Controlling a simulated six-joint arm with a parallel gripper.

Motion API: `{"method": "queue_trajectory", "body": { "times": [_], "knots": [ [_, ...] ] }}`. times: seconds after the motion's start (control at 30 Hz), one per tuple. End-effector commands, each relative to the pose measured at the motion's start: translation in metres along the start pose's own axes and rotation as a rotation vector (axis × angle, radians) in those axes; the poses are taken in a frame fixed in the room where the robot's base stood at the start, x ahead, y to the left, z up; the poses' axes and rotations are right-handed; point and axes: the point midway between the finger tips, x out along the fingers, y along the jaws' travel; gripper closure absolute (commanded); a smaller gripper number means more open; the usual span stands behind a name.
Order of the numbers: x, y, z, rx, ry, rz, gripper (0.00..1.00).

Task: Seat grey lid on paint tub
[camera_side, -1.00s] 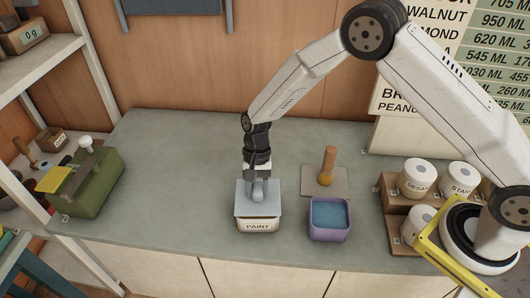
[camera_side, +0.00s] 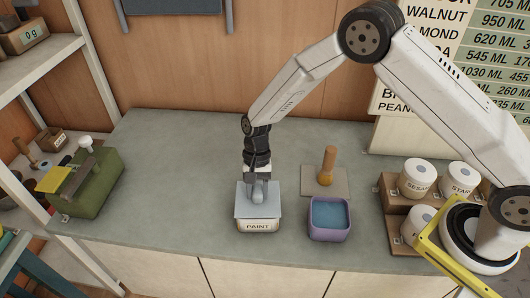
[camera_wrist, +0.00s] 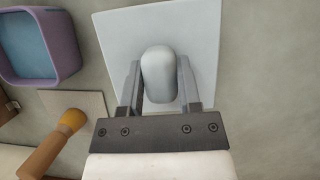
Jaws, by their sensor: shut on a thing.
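The grey lid (camera_side: 248,205) is a square plate with a rounded knob on top. It lies over the paint tub (camera_side: 258,226), a pale tub labelled PAINT near the counter's front edge. My gripper (camera_side: 258,190) points down and is shut on the lid's knob. In the wrist view the fingers of my gripper (camera_wrist: 160,85) stand on either side of the knob, and the lid (camera_wrist: 205,30) spreads out beneath. The lid hides the tub's opening, and I cannot tell whether it is fully down on the rim or just above it.
A purple tub (camera_side: 329,234) with blue content stands just right of the paint tub. Behind it, a wooden-handled tool (camera_side: 328,165) stands on a flat square board (camera_side: 311,182). Labelled canisters (camera_side: 418,178) are at right, a green box (camera_side: 95,185) at left. The counter between is clear.

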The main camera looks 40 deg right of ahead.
Motion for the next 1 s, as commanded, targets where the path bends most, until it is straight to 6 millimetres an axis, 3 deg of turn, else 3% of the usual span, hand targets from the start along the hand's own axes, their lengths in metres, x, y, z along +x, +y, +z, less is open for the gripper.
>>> {"method": "queue_trajectory", "body": {
  "times": [1.0],
  "knots": [
    [0.0075,0.0,-0.0031,0.0,0.0,0.0,1.0]
  ]
}}
